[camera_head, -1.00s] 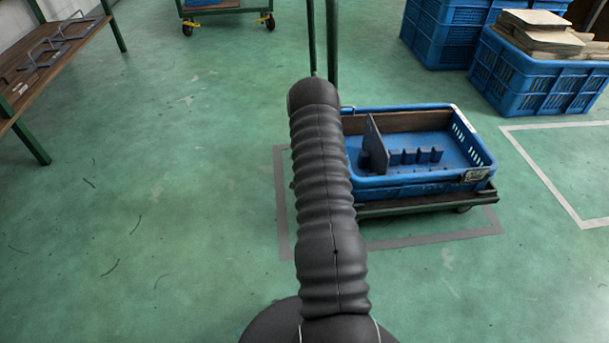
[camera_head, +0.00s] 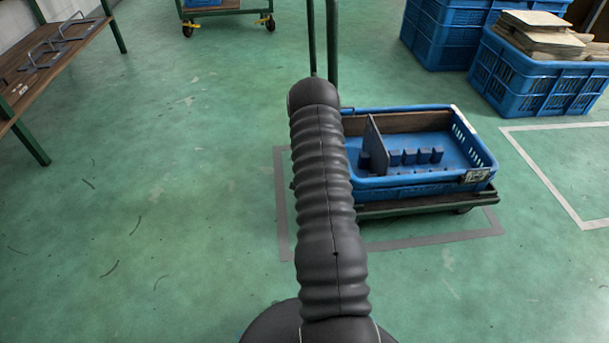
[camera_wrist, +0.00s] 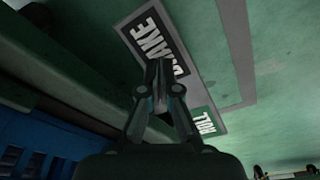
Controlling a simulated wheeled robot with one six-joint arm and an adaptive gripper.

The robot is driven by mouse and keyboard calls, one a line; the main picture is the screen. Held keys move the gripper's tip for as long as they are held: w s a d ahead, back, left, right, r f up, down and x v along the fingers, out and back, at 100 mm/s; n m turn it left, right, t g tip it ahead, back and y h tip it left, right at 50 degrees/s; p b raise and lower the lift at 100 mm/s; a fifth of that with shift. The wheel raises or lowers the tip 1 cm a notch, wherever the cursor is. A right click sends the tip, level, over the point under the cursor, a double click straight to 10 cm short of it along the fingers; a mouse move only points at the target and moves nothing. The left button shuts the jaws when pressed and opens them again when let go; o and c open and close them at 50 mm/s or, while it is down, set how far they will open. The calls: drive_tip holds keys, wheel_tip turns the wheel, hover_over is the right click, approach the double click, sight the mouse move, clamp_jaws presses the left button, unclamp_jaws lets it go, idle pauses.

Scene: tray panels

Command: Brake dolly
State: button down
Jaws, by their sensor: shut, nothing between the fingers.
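The dolly (camera_head: 420,206) has a dark green frame and stands on a grey-outlined patch of floor. It carries a blue crate (camera_head: 450,181). In the wrist view my gripper (camera_wrist: 158,64) is shut and empty. Its fingertips overlap a grey plate with a black label (camera_wrist: 152,30) reading "BRAKE", partly covered by the fingers. A green label (camera_wrist: 206,121) reading "ROLL" is lower right of the fingertips. I cannot tell whether the fingertips touch the plate. In the head view my arm hides the gripper and the dolly's left side.
A brown-topped bench (camera_head: 50,62) is at the left. Blue crates (camera_head: 535,85) stand at the right, the nearer holding flat boards (camera_head: 540,42). Another green cart (camera_head: 228,10) is at the back. The green floor at left and front is clear.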

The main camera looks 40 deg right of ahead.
wheel_tip(320, 180, up, 6)
drive_tip(key=shift+p, duration=0.95)
drive_tip(key=s+a+n+g+y, duration=0.1)
drive_tip(key=s+a+n+g, duration=0.2)
drive_tip(key=s, duration=0.4)
drive_tip(key=s+a+r+n, duration=0.1)
drive_tip(key=s+a+r, duration=0.2)
drive_tip(key=a+r, duration=0.4)
drive_tip(key=s+a+r+n+t+p, duration=0.15)
drive_tip(key=a+r, duration=0.25)
drive_tip(key=r, duration=0.6)
drive_tip(key=s+a+r+n, duration=0.2)
drive_tip(key=s+a+r, duration=0.1)
drive_tip(key=a+r, duration=0.4)
drive_tip(key=s+a+r+n+t, duration=0.1)
drive_tip(key=s+a+r+t, duration=0.1)
drive_tip(key=s+a+r, duration=0.3)
drive_tip(key=s+a+r+n+t+p, duration=0.1)
drive_tip(key=s+a+r, duration=0.4)
drive_tip(key=r, duration=0.6)
drive_tip(key=s+a+r+n+t+p, duration=0.1)
drive_tip(key=s+a+r+n+t, duration=0.2)
drive_tip(key=s+a+r, duration=0.2)
wheel_tip(320, 180, up, 3)
drive_tip(key=shift+s+a+f+y, duration=0.1)
drive_tip(key=shift+s+a+y, duration=0.2)
drive_tip(key=shift+s+a, duration=0.05)
